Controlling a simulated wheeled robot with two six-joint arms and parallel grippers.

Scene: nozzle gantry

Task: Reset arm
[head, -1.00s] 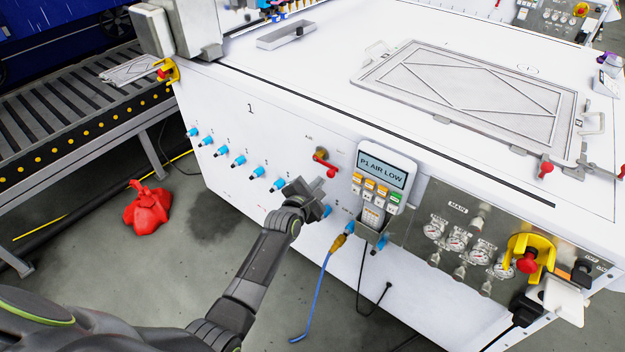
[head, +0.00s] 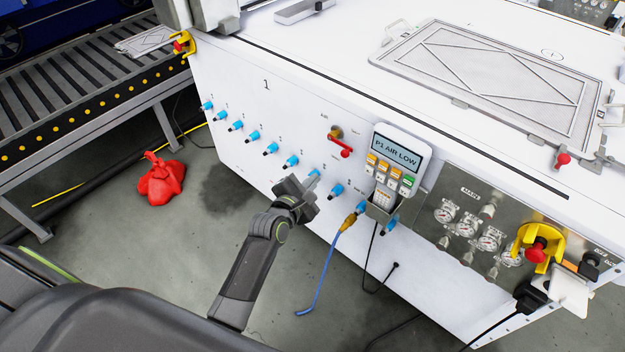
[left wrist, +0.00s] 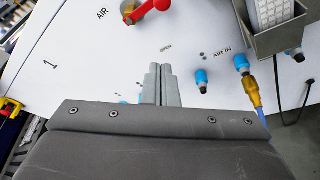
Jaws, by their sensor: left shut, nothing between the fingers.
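My left gripper (head: 306,190) is in front of the white machine's front panel (head: 300,105), beside the row of blue fittings (head: 253,136). Its fingers are closed together with nothing between them, as the left wrist view (left wrist: 160,80) also shows. I cannot tell whether it touches the panel. A blue hose with a brass connector (left wrist: 254,95) is on the blue fitting marked AIR IN, right of the gripper. The red-handled air valve (head: 341,145) is above the gripper. My right gripper is in neither view.
A pendant (head: 394,160) reading "P1 AIR LOW" sits in a holder on the panel. Gauges (head: 467,228) and a red stop button (head: 537,250) with a yellow guard are to the right. A red bag (head: 161,180) lies on the floor by the roller conveyor (head: 75,98).

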